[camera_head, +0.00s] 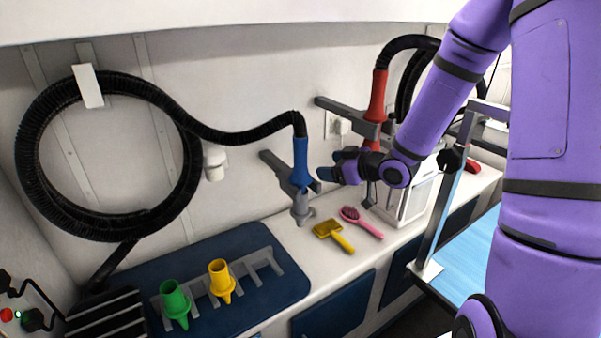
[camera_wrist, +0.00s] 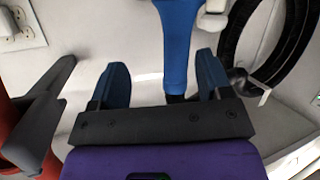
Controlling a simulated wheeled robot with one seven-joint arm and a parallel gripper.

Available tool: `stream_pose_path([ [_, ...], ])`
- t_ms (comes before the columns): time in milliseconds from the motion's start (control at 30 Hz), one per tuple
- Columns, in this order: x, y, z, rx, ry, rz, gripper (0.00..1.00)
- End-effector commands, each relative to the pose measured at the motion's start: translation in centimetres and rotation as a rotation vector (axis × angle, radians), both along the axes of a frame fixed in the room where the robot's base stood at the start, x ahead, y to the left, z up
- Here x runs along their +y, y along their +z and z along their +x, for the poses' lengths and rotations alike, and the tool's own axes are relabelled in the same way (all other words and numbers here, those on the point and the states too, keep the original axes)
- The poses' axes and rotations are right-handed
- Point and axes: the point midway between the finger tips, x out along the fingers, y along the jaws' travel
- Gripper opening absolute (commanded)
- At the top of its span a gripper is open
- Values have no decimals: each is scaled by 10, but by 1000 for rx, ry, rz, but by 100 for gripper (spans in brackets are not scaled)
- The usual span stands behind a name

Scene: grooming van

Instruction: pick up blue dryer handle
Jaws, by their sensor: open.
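The blue dryer handle (camera_head: 300,160) hangs upright at the end of a black hose, held at a grey wall bracket (camera_head: 284,172). My gripper (camera_head: 322,178) is just to its right in the head view, with its fingers pointing toward it. In the wrist view the blue handle (camera_wrist: 178,45) stands ahead, between the two blue fingertips of my open gripper (camera_wrist: 163,75) and slightly right of centre. I cannot tell whether a finger touches the handle.
A red dryer handle (camera_head: 377,95) hangs in another bracket to the right. A yellow brush (camera_head: 328,229) and a pink brush (camera_head: 352,215) lie on the white counter below. Green (camera_head: 174,297) and yellow (camera_head: 219,277) nozzles stand at the left. A coiled black hose (camera_head: 30,140) hangs on the wall.

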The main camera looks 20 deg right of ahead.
Motion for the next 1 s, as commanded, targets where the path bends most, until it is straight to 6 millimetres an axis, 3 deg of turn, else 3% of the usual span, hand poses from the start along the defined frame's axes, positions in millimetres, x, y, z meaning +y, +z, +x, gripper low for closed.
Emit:
stream_pose_path([
  [133, 6, -16, -2, -68, 70, 162, 72],
  [467, 13, -20, -7, -159, 131, 342, 72],
  [800, 43, -19, 27, -161, 133, 344, 72],
  [1000, 49, -20, 34, -160, 131, 342, 72],
])
